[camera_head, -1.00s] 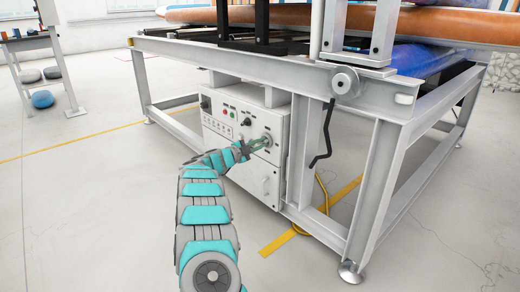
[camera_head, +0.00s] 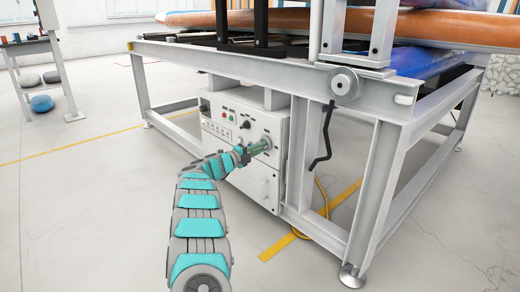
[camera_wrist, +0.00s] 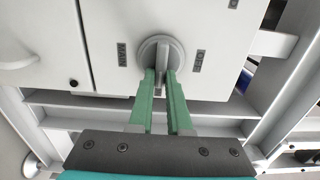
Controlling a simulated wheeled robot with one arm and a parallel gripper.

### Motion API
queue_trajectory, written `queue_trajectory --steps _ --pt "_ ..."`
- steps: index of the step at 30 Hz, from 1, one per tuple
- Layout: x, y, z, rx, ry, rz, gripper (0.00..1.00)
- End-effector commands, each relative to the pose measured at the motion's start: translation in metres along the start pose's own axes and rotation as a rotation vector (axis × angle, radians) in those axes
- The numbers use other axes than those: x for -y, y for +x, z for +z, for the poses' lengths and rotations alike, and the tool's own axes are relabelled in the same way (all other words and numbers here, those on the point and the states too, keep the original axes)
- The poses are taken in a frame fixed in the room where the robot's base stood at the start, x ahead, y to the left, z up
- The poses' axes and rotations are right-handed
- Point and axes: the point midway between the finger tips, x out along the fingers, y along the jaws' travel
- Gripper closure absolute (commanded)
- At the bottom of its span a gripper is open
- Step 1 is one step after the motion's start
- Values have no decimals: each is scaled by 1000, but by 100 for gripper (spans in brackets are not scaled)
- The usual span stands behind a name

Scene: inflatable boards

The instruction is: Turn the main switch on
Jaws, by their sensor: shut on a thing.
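The main switch is a round grey rotary knob (camera_wrist: 161,54) on the white control box (camera_head: 232,124). In the wrist view its raised grip bar runs up and down the picture, between a MAIN label on the left and an OFF label on the right. In the head view the knob (camera_head: 267,142) sits at the right of the box's upper panel. My gripper (camera_wrist: 160,76) has its two green fingers on either side of the bar's lower end, shut on it. My gripper also shows in the head view (camera_head: 260,147), with its tips at the knob.
The box hangs under a grey metal frame (camera_head: 240,65). A frame leg (camera_head: 375,190) and a black crank handle (camera_head: 325,135) stand to the right. A yellow cable (camera_head: 321,195) lies below. Other buttons and small knobs (camera_head: 246,125) are left of the switch. Floor at left is clear.

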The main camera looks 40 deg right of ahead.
Motion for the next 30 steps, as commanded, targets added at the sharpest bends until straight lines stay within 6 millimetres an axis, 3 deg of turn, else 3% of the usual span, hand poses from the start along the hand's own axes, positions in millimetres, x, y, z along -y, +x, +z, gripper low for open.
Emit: queue_trajectory --steps 11,12,19,30 --pt "-2 0 0 -1 4 2 100" --pt "-2 0 0 -1 4 2 80" --pt "-1 0 0 0 4 1 55" --pt "0 -8 1 1 4 2 54"
